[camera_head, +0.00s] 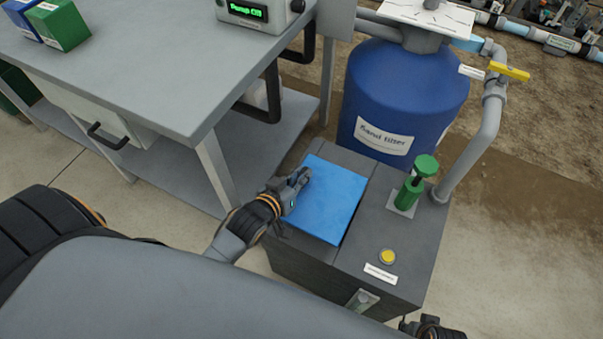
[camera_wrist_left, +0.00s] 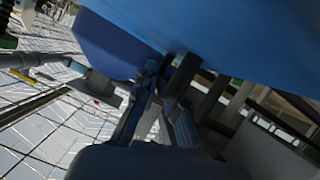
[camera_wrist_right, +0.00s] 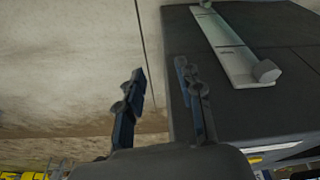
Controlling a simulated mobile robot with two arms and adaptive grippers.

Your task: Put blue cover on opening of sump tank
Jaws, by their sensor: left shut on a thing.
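The blue cover (camera_head: 330,200) is a flat square panel on top of the dark grey sump tank (camera_head: 385,235), over its left part. Whether it lies flush or slightly raised, I cannot tell. My left gripper (camera_head: 300,182) is shut on the cover's left edge; in the left wrist view the cover's blue face (camera_wrist_left: 220,40) fills the top above the fingers (camera_wrist_left: 165,85). No opening shows; the cover hides what is under it. My right gripper (camera_wrist_right: 165,100) is open and empty beside the tank's side wall (camera_wrist_right: 270,105); it also shows at the bottom of the head view (camera_head: 425,325).
A green valve (camera_head: 415,180) and yellow button (camera_head: 387,257) stand on the tank's right part. A blue sand filter (camera_head: 400,100) and grey pipe (camera_head: 480,145) are behind. A grey workbench (camera_head: 170,60) is at left. Floor at lower right is free.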

